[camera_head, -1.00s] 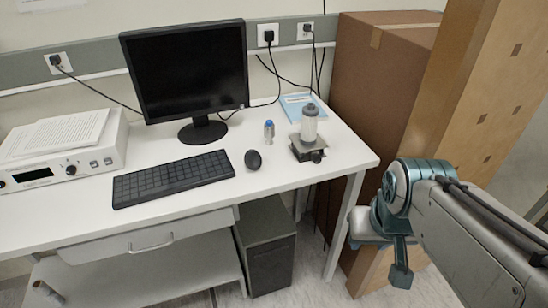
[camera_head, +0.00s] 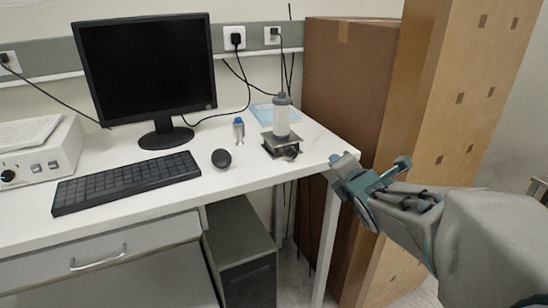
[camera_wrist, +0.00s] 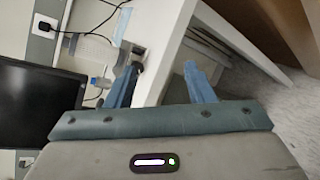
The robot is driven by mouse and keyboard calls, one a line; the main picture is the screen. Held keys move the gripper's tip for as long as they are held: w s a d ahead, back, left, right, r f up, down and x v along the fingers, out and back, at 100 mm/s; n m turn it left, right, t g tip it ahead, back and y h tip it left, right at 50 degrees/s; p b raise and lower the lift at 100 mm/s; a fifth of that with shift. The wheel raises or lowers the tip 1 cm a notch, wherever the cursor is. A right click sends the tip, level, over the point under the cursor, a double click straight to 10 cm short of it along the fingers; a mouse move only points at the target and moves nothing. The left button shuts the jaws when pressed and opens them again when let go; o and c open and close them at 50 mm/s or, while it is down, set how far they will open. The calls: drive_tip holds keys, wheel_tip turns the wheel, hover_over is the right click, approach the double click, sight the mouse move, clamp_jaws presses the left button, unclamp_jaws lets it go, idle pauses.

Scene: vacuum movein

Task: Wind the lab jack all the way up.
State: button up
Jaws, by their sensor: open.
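The lab jack (camera_head: 281,147) is a small dark stand near the right end of the white desk. Its dark knob (camera_head: 291,154) faces the front right. A clear bottle with a grey cap (camera_head: 281,117) stands upright on its top plate. My gripper (camera_head: 370,168) is open and empty, just off the desk's right front corner, to the right of the jack and apart from it. In the wrist view, my two blue fingers (camera_wrist: 161,86) are spread wide, with the desk edge between them. The left finger partly hides the jack there.
A small blue-capped vial (camera_head: 239,130) and a mouse (camera_head: 221,158) are left of the jack. A light blue booklet (camera_head: 263,113) lies behind it. A keyboard (camera_head: 126,182) and monitor (camera_head: 146,70) are further left. A tall cardboard box (camera_head: 345,95) stands beside the desk.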

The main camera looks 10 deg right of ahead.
sight(294, 155)
drive_tip(key=w+a+f+n+t+y+b, duration=0.3)
drive_tip(key=f+n+y+b, duration=0.4)
drive_tip(key=n, duration=0.9)
drive_tip(key=x, duration=0.4)
drive_tip(key=r+x, duration=0.1)
drive_tip(key=x, duration=0.8)
drive_tip(key=shift+w+a+r, duration=0.1)
drive_tip(key=shift+w+r, duration=0.05)
drive_tip(key=shift+r, duration=0.1)
drive_tip(key=c, duration=1)
